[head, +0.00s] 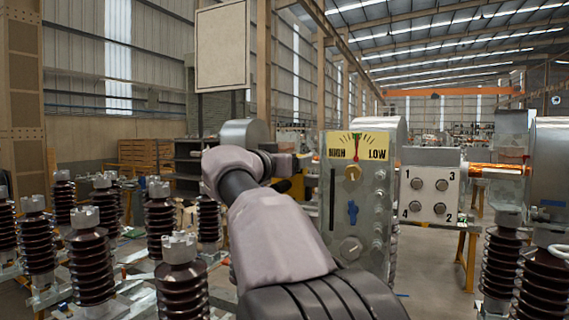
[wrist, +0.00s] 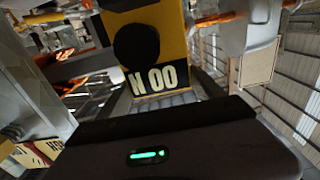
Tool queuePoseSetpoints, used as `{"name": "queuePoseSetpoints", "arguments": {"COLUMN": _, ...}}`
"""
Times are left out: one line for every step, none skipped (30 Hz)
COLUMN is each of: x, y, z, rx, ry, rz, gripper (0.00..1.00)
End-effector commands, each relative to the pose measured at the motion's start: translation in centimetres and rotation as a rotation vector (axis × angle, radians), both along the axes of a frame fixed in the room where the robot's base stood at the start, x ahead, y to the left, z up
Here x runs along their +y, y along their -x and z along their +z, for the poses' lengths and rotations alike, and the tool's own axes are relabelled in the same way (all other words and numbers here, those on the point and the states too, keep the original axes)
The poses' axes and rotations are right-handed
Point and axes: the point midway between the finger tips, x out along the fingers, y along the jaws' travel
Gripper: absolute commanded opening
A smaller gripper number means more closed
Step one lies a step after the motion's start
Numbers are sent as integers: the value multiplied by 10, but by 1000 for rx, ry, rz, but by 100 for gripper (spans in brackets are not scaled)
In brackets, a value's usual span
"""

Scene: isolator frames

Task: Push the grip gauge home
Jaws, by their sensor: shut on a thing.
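A yellow block with a black round part and a dark label reading "N 00", which I take to be the grip gauge (wrist: 160,45), fills the upper middle of the wrist view. My gripper (wrist: 155,120) is shut on it; its dark body with a green light spans the bottom of that view. The fingertips are hidden there. In the head view, my arm hides most of the gripper, and a bit of yellow (head: 297,186) shows beside the arm's end. I cannot tell whether the gauge touches anything ahead.
A grey panel with a yellow HIGH/LOW dial (head: 357,146), knobs and a blue lever stands just right of my arm. A box with knobs numbered 1 to 4 (head: 430,195) is further right. Ribbed brown insulators (head: 92,265) crowd the left; others stand at right.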

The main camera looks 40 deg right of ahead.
Motion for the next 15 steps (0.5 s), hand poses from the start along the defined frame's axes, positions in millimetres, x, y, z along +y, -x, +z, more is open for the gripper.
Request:
{"name": "queuePoseSetpoints", "arguments": {"x": -1, "y": 2, "z": 0, "rx": -2, "ry": 1, "rz": -1, "gripper": 4}}
{"name": "queuePoseSetpoints", "arguments": {"x": -1, "y": 3, "z": 0, "rx": -2, "ry": 1, "rz": -1, "gripper": 4}}
{"name": "queuePoseSetpoints", "arguments": {"x": -2, "y": 4, "z": 0, "rx": -1, "ry": 1, "rz": -1, "gripper": 4}}
{"name": "queuePoseSetpoints", "arguments": {"x": -2, "y": 4, "z": 0, "rx": -1, "ry": 1, "rz": -1, "gripper": 4}}
{"name": "queuePoseSetpoints", "arguments": {"x": -2, "y": 5, "z": 0, "rx": -2, "ry": 0, "rz": -1, "gripper": 4}}
{"name": "queuePoseSetpoints", "arguments": {"x": -3, "y": 6, "z": 1, "rx": -2, "ry": 0, "rz": -1, "gripper": 4}}
{"name": "queuePoseSetpoints", "arguments": {"x": -3, "y": 7, "z": 1, "rx": -2, "ry": 0, "rz": -1, "gripper": 4}}
{"name": "queuePoseSetpoints", "arguments": {"x": -3, "y": 7, "z": 1, "rx": -2, "ry": 0, "rz": -1, "gripper": 4}}
{"name": "queuePoseSetpoints", "arguments": {"x": -4, "y": 8, "z": 1, "rx": -2, "ry": 0, "rz": -1, "gripper": 4}}
{"name": "queuePoseSetpoints", "arguments": {"x": -4, "y": 9, "z": 1, "rx": -1, "ry": 1, "rz": -1, "gripper": 4}}
{"name": "queuePoseSetpoints", "arguments": {"x": -4, "y": 10, "z": 1, "rx": -1, "ry": 1, "rz": -1, "gripper": 4}}
{"name": "queuePoseSetpoints", "arguments": {"x": -5, "y": 10, "z": 1, "rx": -1, "ry": 1, "rz": -1, "gripper": 4}}
{"name": "queuePoseSetpoints", "arguments": {"x": -5, "y": 11, "z": 1, "rx": -1, "ry": 1, "rz": -1, "gripper": 4}}
{"name": "queuePoseSetpoints", "arguments": {"x": -5, "y": 12, "z": 1, "rx": -2, "ry": 1, "rz": -1, "gripper": 4}}
{"name": "queuePoseSetpoints", "arguments": {"x": -5, "y": 13, "z": 1, "rx": -1, "ry": 2, "rz": -1, "gripper": 4}}
